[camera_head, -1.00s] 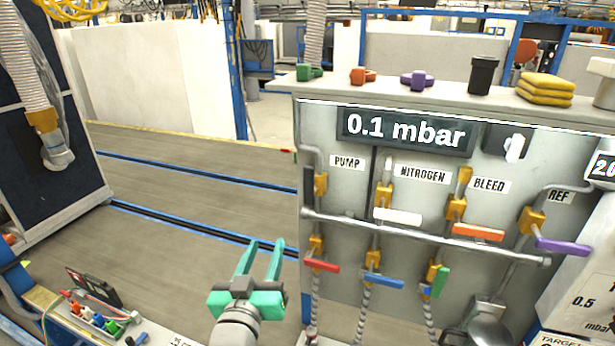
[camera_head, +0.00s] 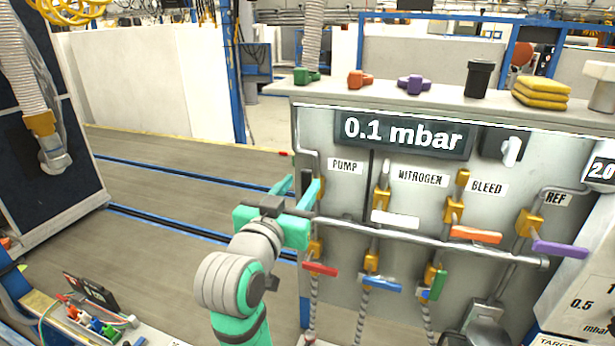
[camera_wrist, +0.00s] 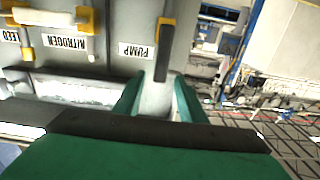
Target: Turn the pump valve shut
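The PUMP label (camera_head: 345,166) is at the panel's upper left, under the 0.1 mbar display (camera_head: 405,132). In the wrist view, where the labels are upside down, the pump valve (camera_wrist: 165,48) shows a dark lever with yellow parts beside the PUMP label (camera_wrist: 136,51). The lever lies roughly along the pipe. In the head view my gripper covers most of this valve. My gripper (camera_head: 300,190) is open, its green fingers in front of the panel's left edge. In the wrist view a grey pipe-like piece shows between the fingers (camera_wrist: 160,97); I cannot tell whether they touch it.
Nitrogen valve's white handle (camera_head: 395,218), bleed valve's orange handle (camera_head: 475,236) and purple handle (camera_head: 560,249) are to the right. Red handle (camera_head: 320,269) and blue handle (camera_head: 382,284) hang below the horizontal pipe (camera_head: 430,240). Open floor (camera_head: 180,205) lies left.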

